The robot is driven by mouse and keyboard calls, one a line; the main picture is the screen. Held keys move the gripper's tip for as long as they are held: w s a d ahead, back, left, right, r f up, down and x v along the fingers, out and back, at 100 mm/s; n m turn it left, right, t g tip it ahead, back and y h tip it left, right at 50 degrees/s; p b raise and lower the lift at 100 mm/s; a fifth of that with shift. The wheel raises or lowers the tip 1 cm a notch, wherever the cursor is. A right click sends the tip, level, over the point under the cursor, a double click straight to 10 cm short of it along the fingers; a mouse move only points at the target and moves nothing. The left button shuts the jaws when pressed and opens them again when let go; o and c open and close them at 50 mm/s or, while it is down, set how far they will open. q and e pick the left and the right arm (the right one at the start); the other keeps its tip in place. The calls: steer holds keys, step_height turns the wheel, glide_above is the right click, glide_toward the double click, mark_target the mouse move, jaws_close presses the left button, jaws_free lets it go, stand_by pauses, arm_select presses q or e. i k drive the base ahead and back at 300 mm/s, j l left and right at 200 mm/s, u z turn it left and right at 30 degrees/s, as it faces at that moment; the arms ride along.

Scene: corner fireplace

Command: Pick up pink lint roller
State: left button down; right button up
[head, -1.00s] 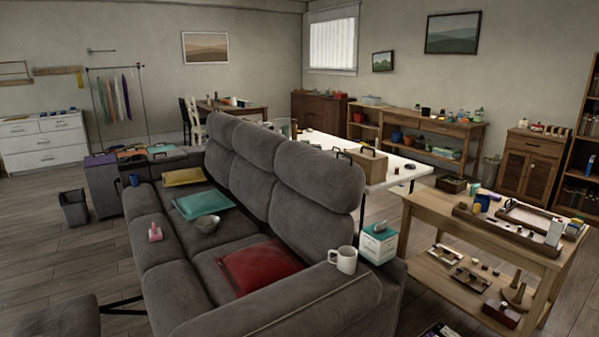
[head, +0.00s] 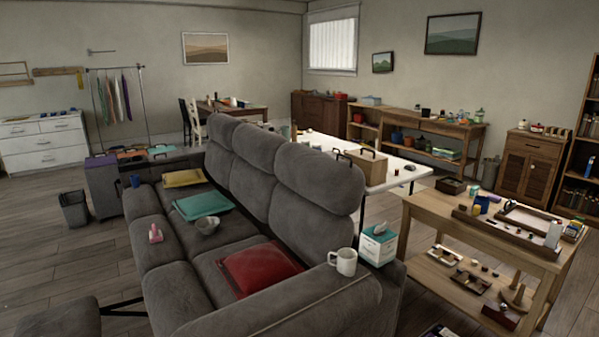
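A small pink object (head: 155,234), which looks like the pink lint roller, stands on the front edge of the grey sofa (head: 165,262) in the head view. It is left of the middle seat cushion and apart from the pillows. It is small in the picture, so its details are hard to make out. Neither of my grippers shows in the head view.
The sofa also holds a red pillow (head: 258,267), a teal pillow (head: 202,205), a yellow pillow (head: 184,178), a grey bowl (head: 207,226) and a white mug (head: 343,262). A wooden table (head: 425,206) stands right. Floor left of the sofa (head: 60,265) is mostly clear.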

mark_target(155, 234)
steer(key=u, duration=1.15)
